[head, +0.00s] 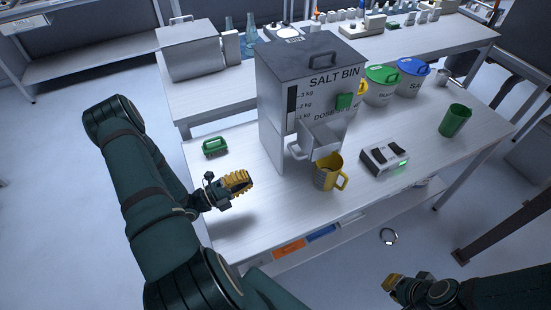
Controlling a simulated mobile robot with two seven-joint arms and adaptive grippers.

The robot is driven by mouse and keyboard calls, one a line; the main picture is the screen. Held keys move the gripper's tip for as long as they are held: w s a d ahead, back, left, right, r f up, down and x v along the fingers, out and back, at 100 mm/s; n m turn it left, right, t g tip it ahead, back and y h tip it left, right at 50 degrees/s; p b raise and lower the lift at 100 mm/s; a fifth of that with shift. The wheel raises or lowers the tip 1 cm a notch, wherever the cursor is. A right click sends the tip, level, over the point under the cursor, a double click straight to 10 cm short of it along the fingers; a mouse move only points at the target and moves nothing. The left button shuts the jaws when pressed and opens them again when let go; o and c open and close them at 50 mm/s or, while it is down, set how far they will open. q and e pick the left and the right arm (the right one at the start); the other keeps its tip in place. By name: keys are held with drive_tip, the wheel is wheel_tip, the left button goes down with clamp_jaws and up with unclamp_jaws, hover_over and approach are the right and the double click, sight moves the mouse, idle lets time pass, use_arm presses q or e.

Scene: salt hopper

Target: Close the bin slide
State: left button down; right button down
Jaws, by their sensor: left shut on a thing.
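The grey salt bin (311,80) stands on the near table with a dark lid. A green tab (344,101) sits on its labelled front, above a grey chute (322,138); I cannot tell how far the slide is open. A yellow mug (327,176) stands under the chute. My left gripper (238,183) is over the table, left of the mug and apart from the bin. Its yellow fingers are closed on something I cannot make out. My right gripper (392,284) is low at the bottom right, away from the table; its finger opening is not clear.
A green-handled brush (215,147) lies left of the bin. A scale (384,158) with a green light is right of the mug. A green cup (454,120) and tubs with a green lid (381,75) and a blue lid (412,67) stand further right.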

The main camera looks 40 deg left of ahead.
use_arm(q)
drive_tip(key=p, duration=0.1)
approach(304, 151)
drive_tip(key=f+x, duration=0.1)
drive_tip(key=x, duration=0.3)
drive_tip(key=shift+w+r, duration=0.25)
drive_tip(key=shift+r, duration=0.15)
drive_tip(key=x, duration=0.3)
drive_tip(key=shift+w+d+f, duration=0.2)
drive_tip(key=shift+w+d, duration=0.05)
drive_tip(key=shift+w, duration=0.15)
drive_tip(key=shift+s+f, duration=0.1)
